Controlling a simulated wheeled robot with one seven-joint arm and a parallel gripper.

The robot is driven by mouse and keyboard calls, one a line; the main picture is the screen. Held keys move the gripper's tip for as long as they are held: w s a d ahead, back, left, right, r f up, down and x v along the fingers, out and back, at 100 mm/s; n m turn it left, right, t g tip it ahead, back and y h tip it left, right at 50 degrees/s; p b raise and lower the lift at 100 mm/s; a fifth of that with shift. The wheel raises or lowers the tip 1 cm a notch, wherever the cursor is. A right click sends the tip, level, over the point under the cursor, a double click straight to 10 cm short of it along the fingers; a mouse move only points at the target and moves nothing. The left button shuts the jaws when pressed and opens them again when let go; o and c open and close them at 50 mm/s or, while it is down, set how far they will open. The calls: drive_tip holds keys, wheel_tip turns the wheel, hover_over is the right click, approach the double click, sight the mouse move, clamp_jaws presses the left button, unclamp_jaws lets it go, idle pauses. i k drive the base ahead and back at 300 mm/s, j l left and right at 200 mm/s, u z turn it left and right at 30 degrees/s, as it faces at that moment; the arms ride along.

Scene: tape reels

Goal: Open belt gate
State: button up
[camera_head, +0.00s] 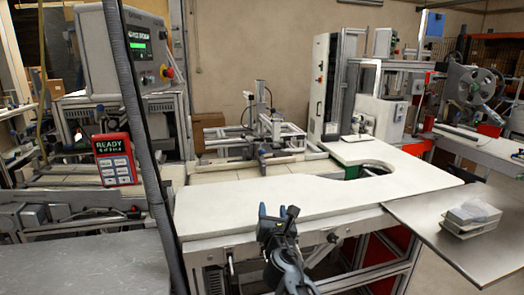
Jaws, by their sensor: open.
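My gripper (277,214) is at the lower middle, its two dark fingertips apart and pointing up and away. It is open, with nothing visible between the fingers. It appears in front of the near edge of a long white worktop (270,200); I cannot tell whether it touches that edge. I cannot make out for certain which part is the belt gate. A pale belt-like surface (225,174) lies behind the worktop, with a metal frame (272,130) standing over it.
A red panel (114,160) reading READY and a grey control box (125,45) stand at left. A grey table (430,222) at right bears small containers (472,214). A reel machine (475,88) stands at back right. A dark cable or post (145,140) crosses the left side.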

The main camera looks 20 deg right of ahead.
sight(260, 158)
drive_tip(key=i+l, duration=0.15)
drive_tip(key=i, duration=0.4)
drive_tip(key=i+l, duration=0.2)
drive_tip(key=i, duration=0.35)
